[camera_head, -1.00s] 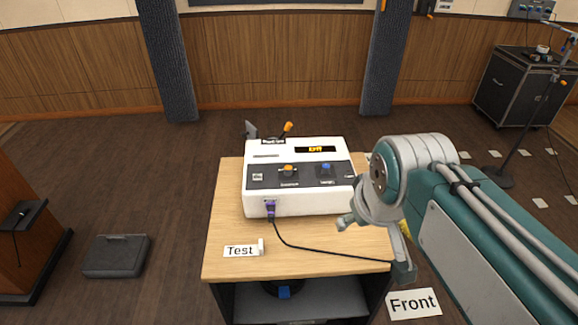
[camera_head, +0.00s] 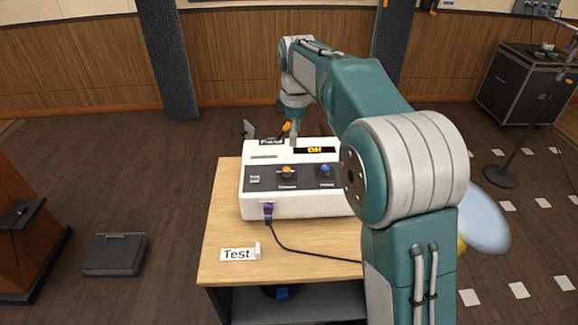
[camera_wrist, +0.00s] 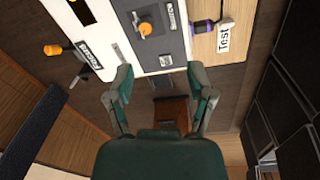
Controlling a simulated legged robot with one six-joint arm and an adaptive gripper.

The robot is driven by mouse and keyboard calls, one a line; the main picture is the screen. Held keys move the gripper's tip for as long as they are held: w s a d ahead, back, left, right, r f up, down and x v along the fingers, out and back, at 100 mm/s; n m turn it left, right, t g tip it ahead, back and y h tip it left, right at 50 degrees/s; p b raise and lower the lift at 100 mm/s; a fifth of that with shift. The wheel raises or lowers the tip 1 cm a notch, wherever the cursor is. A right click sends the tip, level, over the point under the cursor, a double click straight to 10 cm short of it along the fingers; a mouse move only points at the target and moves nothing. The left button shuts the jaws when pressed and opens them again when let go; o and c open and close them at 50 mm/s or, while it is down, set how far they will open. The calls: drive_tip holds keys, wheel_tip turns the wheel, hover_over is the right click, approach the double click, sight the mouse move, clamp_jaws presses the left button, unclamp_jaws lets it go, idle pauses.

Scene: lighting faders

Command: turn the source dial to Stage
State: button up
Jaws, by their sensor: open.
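A white control box (camera_head: 285,206) stands on a wooden table. On its dark panel are an orange knob (camera_head: 287,172) and a blue knob (camera_head: 324,170); their small labels are too blurred to read, so I cannot tell which is the source dial. A display (camera_head: 314,150) above them reads "Off". The orange knob also shows in the wrist view (camera_wrist: 145,29). My gripper (camera_wrist: 160,68) is open and empty, its fingers apart near the box's edge. In the head view it hangs at the box's back edge, partly hidden by my arm, which also covers the box's right end.
An orange-tipped lever (camera_wrist: 52,49) sticks out behind the box, near my gripper. A purple plug (camera_head: 268,211) with a black cable leaves the box's front. A "Test" sign (camera_head: 238,254) stands on the table's front left.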

sight(286, 169)
drive_tip(key=w+f, duration=0.1)
drive_tip(key=f, duration=0.4)
drive_tip(key=w+a+f+n, duration=0.1)
drive_tip(key=w+f, duration=0.1)
drive_tip(key=f, duration=0.3)
drive_tip(key=w+a+f+n, duration=0.1)
drive_tip(key=f, duration=0.4)
drive_tip(key=shift+w+f+g, duration=0.1)
drive_tip(key=shift+w+g, duration=0.05)
drive_tip(key=shift+g, duration=0.25)
clamp_jaws()
